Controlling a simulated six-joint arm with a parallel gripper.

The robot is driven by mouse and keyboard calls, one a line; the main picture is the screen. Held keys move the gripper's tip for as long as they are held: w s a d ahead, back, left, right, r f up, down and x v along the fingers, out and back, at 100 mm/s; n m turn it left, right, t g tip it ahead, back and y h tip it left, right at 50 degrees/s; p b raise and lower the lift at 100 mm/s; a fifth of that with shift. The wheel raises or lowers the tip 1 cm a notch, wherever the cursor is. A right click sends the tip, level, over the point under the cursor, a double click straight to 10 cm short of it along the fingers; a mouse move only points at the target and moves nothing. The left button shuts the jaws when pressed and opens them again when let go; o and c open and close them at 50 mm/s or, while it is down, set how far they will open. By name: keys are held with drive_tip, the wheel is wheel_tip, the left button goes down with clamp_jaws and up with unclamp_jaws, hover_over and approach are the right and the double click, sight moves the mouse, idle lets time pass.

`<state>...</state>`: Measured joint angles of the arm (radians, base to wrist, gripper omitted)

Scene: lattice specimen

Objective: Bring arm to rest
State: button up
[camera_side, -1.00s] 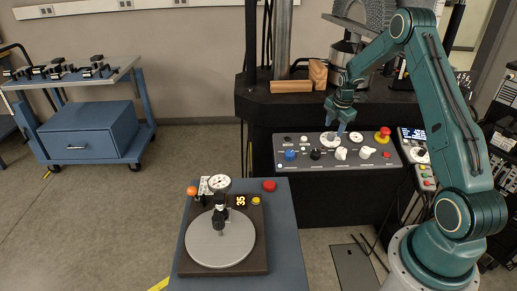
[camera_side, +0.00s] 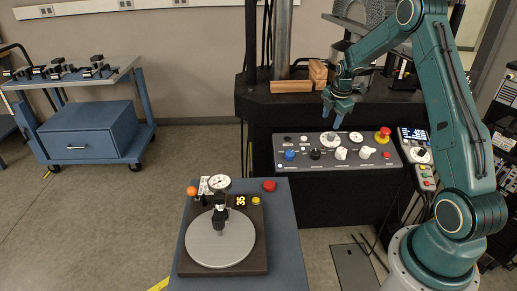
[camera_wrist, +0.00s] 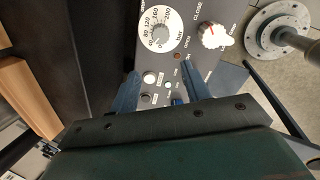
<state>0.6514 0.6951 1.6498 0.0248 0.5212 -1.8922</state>
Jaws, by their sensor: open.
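My gripper (camera_side: 338,112) hangs in front of the black machine, a little above the sloped control panel (camera_side: 294,168). Its two blue fingers point down and stand apart with nothing between them. In the wrist view the open fingers (camera_wrist: 158,88) flank small buttons on the panel. A round pressure gauge (camera_wrist: 159,30) and a white knob (camera_wrist: 212,35) show beyond the fingertips. My gripper appears clear of the panel.
The panel carries a blue knob (camera_side: 290,155) and a red emergency button (camera_side: 382,134). Wooden blocks (camera_side: 291,87) lie on the machine's ledge. A stand with a round grey plate (camera_side: 205,247) is in front. A blue cart (camera_side: 88,136) stands left, with open floor between.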

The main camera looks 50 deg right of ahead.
drive_tip(key=s+a+r+m+t, duration=0.1)
drive_tip(key=s+a+r+m, duration=0.2)
drive_tip(key=a+r, duration=0.65)
drive_tip(key=s+a+r+m+t, duration=0.1)
drive_tip(key=s+a+r+m, duration=0.3)
drive_tip(key=a+r, duration=0.6)
drive_tip(key=s+a+r+m+y, duration=0.1)
drive_tip(key=s+a+m, duration=0.2)
drive_tip(key=s+a, duration=0.4)
drive_tip(key=s+a+m+t+y, duration=0.1)
drive_tip(key=s+a+m, duration=0.3)
drive_tip(key=s+a, duration=0.3)
drive_tip(key=s, duration=0.5)
drive_tip(key=shift+a+r, duration=0.35)
